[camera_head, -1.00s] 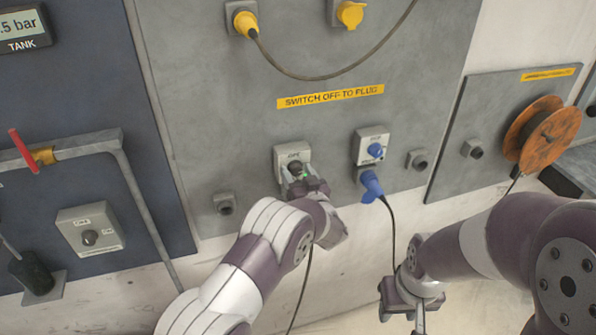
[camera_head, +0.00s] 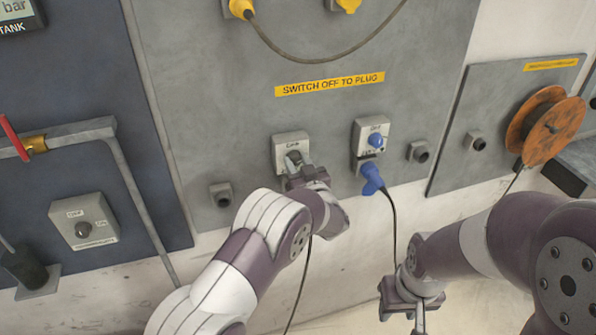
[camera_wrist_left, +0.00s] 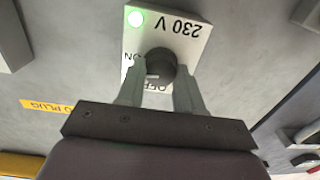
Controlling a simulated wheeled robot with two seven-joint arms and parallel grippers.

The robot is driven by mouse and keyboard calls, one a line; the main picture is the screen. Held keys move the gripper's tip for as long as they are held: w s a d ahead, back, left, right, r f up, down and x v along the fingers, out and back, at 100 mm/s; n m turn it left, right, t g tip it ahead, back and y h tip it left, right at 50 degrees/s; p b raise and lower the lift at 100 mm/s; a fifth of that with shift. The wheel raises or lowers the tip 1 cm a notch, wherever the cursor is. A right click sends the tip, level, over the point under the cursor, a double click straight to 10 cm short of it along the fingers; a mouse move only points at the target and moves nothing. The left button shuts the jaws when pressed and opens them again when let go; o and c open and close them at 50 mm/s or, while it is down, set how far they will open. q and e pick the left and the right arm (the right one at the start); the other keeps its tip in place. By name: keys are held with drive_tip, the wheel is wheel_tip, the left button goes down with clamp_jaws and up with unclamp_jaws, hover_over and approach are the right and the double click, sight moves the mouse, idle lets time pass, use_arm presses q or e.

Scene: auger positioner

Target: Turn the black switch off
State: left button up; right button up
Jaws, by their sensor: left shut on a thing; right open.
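The black switch (camera_wrist_left: 160,64) is a round dark knob on a pale box (camera_head: 282,142) on the grey wall panel. In the left wrist view the box reads "230 V" upside down, with ON and OFF labels beside the knob and a lit green lamp (camera_wrist_left: 135,18) at a corner. My left gripper (camera_head: 296,166) is at the knob, its two fingers closed on either side of it. The knob is partly hidden, and I cannot tell which label it points at. My right gripper (camera_head: 411,293) is open and empty, low at the right.
A blue switch (camera_head: 376,140) with a blue plug (camera_head: 371,180) and hanging cable sits just right of the box. A yellow plug cable (camera_head: 310,75) loops above. Another dark knob box (camera_head: 84,222) is at the left, and an orange reel (camera_head: 540,128) at the right.

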use_arm(q)
drive_tip(key=n+b, duration=0.4)
drive_tip(key=b, duration=0.2)
drive_tip(key=n+b, duration=0.4)
drive_tip(key=b, duration=0.2)
drive_tip(key=n+b, duration=0.5)
drive_tip(key=b, duration=0.1)
drive_tip(key=shift+a+f, duration=0.15)
drive_tip(key=shift+f, duration=0.15)
drive_tip(key=shift+r+n+h+b, duration=0.2)
drive_tip(key=shift+n+h+b, duration=0.2)
drive_tip(key=shift+n+b, duration=0.9)
drive_tip(key=shift+r, duration=0.1)
drive_tip(key=o, duration=1)
drive_tip(key=shift+s, duration=0.1)
drive_tip(key=b+v, duration=0.2)
drive_tip(key=v, duration=1)
drive_tip(key=shift+s+r+b, duration=0.1)
drive_tip(key=shift+s+b, duration=0.15)
drive_tip(key=shift+b, duration=0.1)
